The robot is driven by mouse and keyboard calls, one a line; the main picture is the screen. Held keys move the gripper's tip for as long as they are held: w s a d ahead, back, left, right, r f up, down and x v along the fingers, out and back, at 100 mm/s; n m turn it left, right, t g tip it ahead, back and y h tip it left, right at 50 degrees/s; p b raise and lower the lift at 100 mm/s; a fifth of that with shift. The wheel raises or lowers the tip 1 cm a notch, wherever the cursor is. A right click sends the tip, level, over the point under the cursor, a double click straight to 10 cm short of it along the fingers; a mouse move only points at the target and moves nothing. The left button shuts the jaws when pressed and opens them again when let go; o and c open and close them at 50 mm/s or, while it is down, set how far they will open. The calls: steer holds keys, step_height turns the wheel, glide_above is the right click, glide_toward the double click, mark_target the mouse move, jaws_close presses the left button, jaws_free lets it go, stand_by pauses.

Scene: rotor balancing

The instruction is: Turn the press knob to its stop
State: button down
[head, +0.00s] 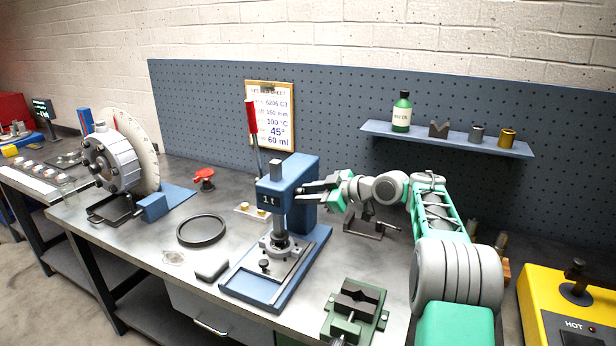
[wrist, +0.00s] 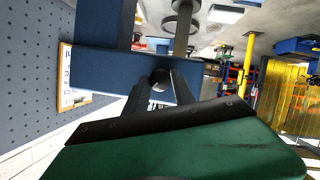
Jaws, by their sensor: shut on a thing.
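The blue press (head: 272,190), marked "1t", stands on the bench in the head view, with a red-handled lever (head: 252,115) rising at its upper left. My gripper (head: 308,188) reaches in from the right to the side of the press head. In the wrist view the fingers of my gripper (wrist: 160,88) close on a dark round press knob (wrist: 160,76) on the blue housing (wrist: 105,72). The knob is hardly visible in the head view, where the fingers cover that spot. How far it is turned cannot be told.
A green vise (head: 355,312) stands at the front right, and a yellow heater box (head: 565,305) stands beyond it. A black ring (head: 202,230) and a dial rotor stand (head: 118,160) are to the left. A shelf (head: 450,140) hangs on the pegboard above my arm.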

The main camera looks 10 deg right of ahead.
steer(key=m+g+p, duration=0.1)
steer(key=p, duration=0.3)
steer(key=r+m+g+y+p, duration=0.1)
steer(key=m+p, duration=0.1)
steer(key=p, duration=0.2)
steer(key=shift+w+d+p, duration=0.1)
steer(key=shift+p, duration=0.2)
steer(key=f+m+g+y+p, duration=0.1)
steer(key=m+p, duration=0.1)
steer(key=p, duration=0.1)
steer(key=shift+p, duration=0.4)
steer(key=c, duration=1.1)
jaws_free()
steer(key=shift+o, duration=0.2)
